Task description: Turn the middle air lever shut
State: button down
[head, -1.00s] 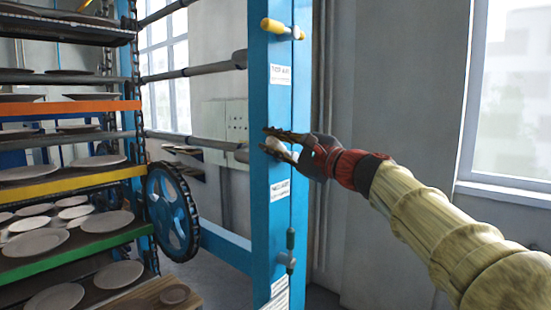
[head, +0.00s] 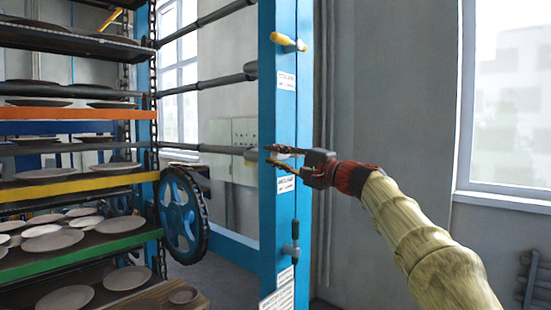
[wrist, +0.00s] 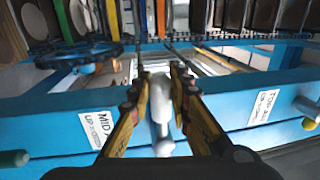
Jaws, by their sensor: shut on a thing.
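The middle air lever (wrist: 161,105) has a white handle and a pale pivot on the blue post. It stands between my gripper's two yellow-and-dark fingers in the wrist view. My gripper (wrist: 161,88) is shut on this handle. In the head view my gripper (head: 282,163) reaches the blue post (head: 282,218) from the right and its fingers mostly hide the lever. The middle label (wrist: 99,128) and the top air label (wrist: 265,106) are on the post on either side of the lever.
A yellow-handled lever (head: 289,42) is above and a green-handled lever (head: 294,243) is below on the same post. A blue wheel (head: 183,213) and the plate rack (head: 85,188) are to the left. A window (head: 510,100) is at right.

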jog(key=shift+f, duration=0.2)
jog(key=c, duration=1.8)
grip_release()
jog(key=shift+o, duration=0.7)
jog(key=shift+r, duration=0.1)
jog(key=shift+d, duration=0.1)
jog(key=v, duration=1.1)
jog(key=shift+s+d, duration=0.25)
